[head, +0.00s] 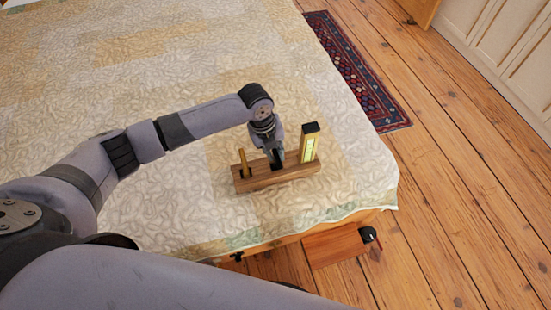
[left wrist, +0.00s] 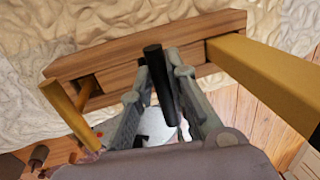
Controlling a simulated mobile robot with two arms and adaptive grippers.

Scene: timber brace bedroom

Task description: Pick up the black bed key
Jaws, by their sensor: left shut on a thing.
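The black bed key (left wrist: 161,85) is a dark round bar between the two fingers of my left gripper in the left wrist view. My left gripper (head: 276,158) is shut on it, over the middle of a wooden rack (head: 277,176) on the bed. The rack also shows in the left wrist view (left wrist: 130,57). The key's lower end is at the rack; I cannot tell whether it is still in its slot. In the head view the gripper mostly hides the key. My right gripper is not in view.
A thin yellow stick (head: 242,162) stands left in the rack, and a yellow level-like bar with a black top (head: 309,143) stands right, close to the gripper. The quilted bed (head: 180,90) is otherwise clear. A wooden piece (head: 335,245) juts below the bed's edge. A rug (head: 355,75) lies beyond.

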